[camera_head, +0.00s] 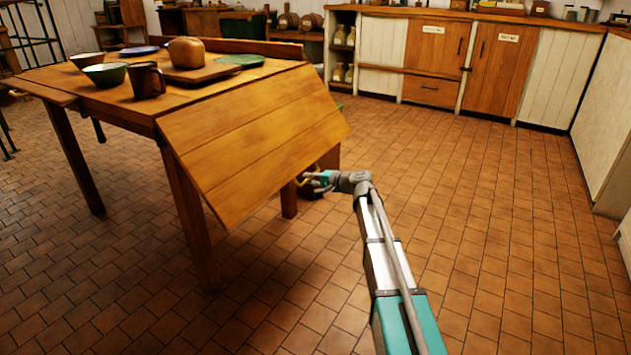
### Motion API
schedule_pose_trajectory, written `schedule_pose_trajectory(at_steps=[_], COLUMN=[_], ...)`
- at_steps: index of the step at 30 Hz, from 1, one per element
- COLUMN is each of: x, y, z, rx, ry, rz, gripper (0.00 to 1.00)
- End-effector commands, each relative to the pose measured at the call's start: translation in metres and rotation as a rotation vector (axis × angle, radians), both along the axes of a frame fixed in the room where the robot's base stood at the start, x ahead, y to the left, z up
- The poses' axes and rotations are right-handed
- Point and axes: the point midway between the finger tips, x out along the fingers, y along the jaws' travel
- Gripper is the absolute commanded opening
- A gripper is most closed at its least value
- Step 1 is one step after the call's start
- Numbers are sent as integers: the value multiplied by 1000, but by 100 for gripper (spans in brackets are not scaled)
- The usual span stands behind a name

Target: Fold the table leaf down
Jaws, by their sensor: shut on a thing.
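The table leaf (262,139) is a broad plank panel along the near right side of the wooden table (88,82). It slopes down from the tabletop toward the floor, at a slant rather than hanging upright. My gripper (305,182) is at the leaf's lower edge, toward its right end. It is shut there on the leaf, with a small yellowish part showing beside the jaws. The fingertips are small and partly hidden by the leaf's edge, so the exact contact is hard to see.
On the tabletop stand a round loaf (186,53) on a board (205,72), a dark mug (147,80), a green bowl (105,74), a pale bowl (86,60) and a green plate (240,61). Cabinets (432,50) line the back wall. The tiled floor at right is clear.

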Motion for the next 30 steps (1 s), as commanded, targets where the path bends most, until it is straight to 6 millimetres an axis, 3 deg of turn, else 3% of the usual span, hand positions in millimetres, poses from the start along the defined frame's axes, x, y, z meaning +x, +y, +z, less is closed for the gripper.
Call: schedule_pose_trajectory(at_steps=[13,14,19,27,30], x=[1,1,1,1,0], y=[2,2,2,2,2], z=[-2,-2,-2,-2,-1], rx=[-1,-1,-1,-1,-2], ry=[0,0,0,0,0], rz=[0,0,0,0,0], gripper=[0,19,51,51,33])
